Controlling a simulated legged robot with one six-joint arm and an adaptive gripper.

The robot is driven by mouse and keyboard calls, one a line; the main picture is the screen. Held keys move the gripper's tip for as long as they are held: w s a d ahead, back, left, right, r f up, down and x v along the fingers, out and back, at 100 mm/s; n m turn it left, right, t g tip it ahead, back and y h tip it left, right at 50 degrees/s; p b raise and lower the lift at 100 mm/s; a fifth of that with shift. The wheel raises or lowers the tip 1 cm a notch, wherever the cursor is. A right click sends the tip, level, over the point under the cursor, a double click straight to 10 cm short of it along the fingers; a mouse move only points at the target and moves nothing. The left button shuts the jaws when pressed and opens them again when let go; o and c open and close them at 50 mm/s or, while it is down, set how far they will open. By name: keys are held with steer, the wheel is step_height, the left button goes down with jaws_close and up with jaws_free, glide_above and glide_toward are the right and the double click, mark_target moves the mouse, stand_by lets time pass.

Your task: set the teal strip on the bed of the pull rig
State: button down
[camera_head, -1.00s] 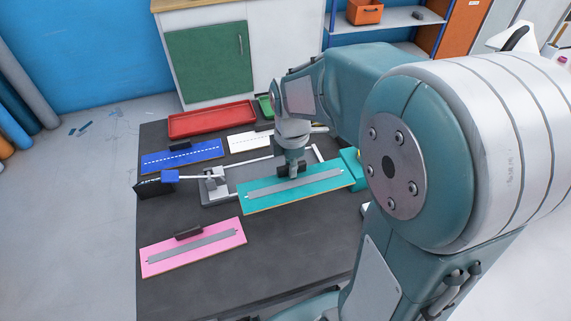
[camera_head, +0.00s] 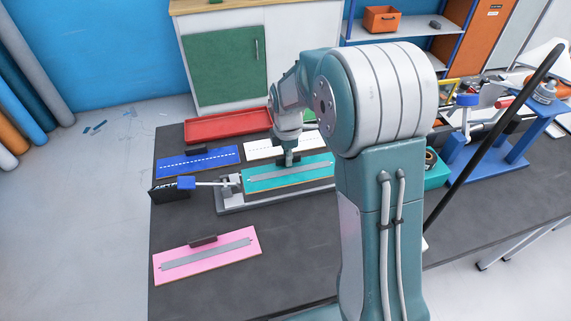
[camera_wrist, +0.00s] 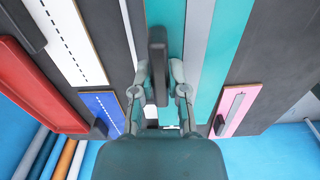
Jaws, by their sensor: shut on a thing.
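The teal strip (camera_head: 290,181) is a flat board with a grey band along its middle and a dark grip block on it. My gripper (camera_head: 288,161) is shut on that block from above, and the block also shows between the fingers in the wrist view (camera_wrist: 157,65). The strip lies lengthwise over the grey bed of the pull rig (camera_head: 262,204), whose front edge shows below it. I cannot tell whether the strip touches the bed. The rig's clamp (camera_head: 229,184) stands at the strip's left end. My arm hides the strip's right end.
A pink board (camera_head: 207,269) lies at the front left of the dark table. A blue board (camera_head: 180,164), a white board (camera_head: 262,152) and a red tray (camera_head: 228,127) lie behind the rig. A small black display (camera_head: 168,193) stands left of the rig.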

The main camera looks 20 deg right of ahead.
steer(key=shift+w+f, duration=0.8)
steer(key=shift+f, duration=0.2)
step_height(320, 180, down, 3)
steer(key=shift+w+d+f, duration=0.1)
steer(key=shift+f, duration=0.05)
steer(key=c, duration=0.7)
jaws_free()
steer(key=shift+o, duration=0.2)
